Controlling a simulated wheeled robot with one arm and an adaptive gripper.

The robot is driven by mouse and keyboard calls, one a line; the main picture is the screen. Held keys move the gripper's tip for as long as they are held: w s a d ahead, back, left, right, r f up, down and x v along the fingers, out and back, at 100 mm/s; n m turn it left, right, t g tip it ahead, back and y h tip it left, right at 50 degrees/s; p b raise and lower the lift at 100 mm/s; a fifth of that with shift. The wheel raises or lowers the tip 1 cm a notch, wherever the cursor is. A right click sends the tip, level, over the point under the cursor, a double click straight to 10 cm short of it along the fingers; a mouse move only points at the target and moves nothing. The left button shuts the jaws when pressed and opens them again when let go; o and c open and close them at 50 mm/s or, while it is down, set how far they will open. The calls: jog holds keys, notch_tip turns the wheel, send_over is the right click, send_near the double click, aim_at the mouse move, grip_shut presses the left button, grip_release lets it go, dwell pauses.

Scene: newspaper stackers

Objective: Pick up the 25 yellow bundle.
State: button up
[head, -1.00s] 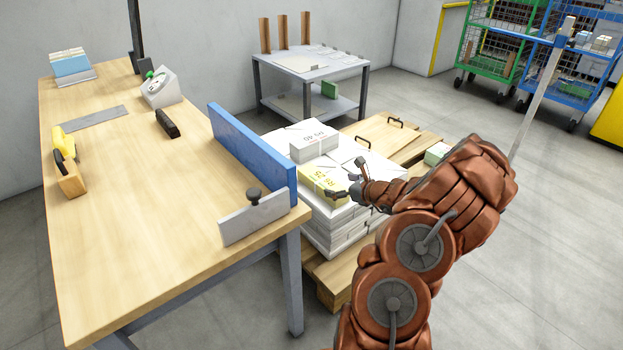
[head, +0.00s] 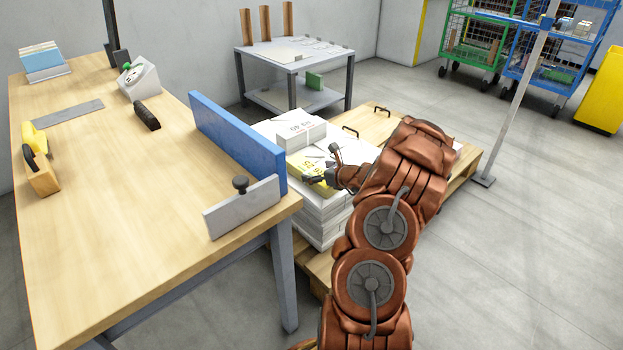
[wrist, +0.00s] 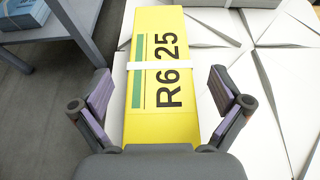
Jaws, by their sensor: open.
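The yellow bundle (wrist: 158,100) lies on top of the white stack, with a white strap around it and "R6 25" printed on its top. In the head view the yellow bundle (head: 312,174) is partly hidden by my gripper (head: 322,170). In the wrist view my gripper (wrist: 165,103) is open, with one finger on each side of the bundle's near end. A gap shows between each finger and the bundle. I cannot tell how far the fingertips are above the stack.
A white bundle (head: 297,132) marked 40 sits just behind the yellow one. The white stack (head: 322,222) stands on a wooden pallet (head: 470,160). The workbench's blue fence (head: 236,138) rises close on the left. A thin grey post (head: 515,110) stands to the right.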

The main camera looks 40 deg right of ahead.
jog(key=shift+w+f, duration=0.1)
jog(key=shift+w, duration=0.2)
jog(key=c, duration=1.9)
